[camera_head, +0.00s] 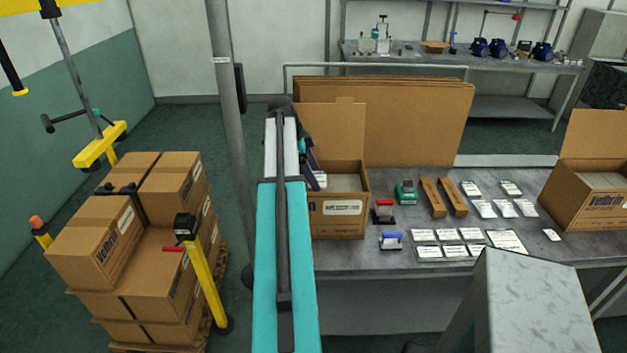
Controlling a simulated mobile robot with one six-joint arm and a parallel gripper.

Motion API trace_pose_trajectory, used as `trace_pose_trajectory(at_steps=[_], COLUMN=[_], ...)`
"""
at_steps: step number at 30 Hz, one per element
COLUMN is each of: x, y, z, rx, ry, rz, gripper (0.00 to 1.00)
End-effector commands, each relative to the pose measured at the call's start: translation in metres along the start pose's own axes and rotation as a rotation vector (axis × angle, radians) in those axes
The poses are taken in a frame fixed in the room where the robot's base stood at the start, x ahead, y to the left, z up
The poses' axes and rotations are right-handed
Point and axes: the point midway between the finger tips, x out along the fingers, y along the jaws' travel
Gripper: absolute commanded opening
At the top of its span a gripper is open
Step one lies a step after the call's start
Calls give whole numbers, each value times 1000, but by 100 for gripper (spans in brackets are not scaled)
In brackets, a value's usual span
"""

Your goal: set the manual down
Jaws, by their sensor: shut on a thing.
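My gripper (312,168) shows only in part behind my teal and white arm, at the left side of an open cardboard box (354,222) on the bench. It is shut on the manual (320,180), of which a small pale piece shows at the fingertips, just inside the box's left part. The rest of the manual is hidden by the arm and box. I cannot tell whether it touches the box's contents.
The grey bench (390,259) holds stamps, a teal device (405,193), brown strips and several white packets and cards. A second open box (590,196) stands right. Tall cardboard sheets (420,120) stand behind. A loaded pallet (140,260) and a pole (231,120) are left.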

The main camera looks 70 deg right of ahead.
Motion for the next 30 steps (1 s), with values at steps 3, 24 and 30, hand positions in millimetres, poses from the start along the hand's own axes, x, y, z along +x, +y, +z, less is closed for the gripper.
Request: trace_pose_trajectory(at_steps=[3,24,30], x=[10,27,27], y=[1,0,0], z=[4,11,11], rx=[-1,1,1], ry=[0,0,0], rz=[2,0,1], gripper=[52,79,93])
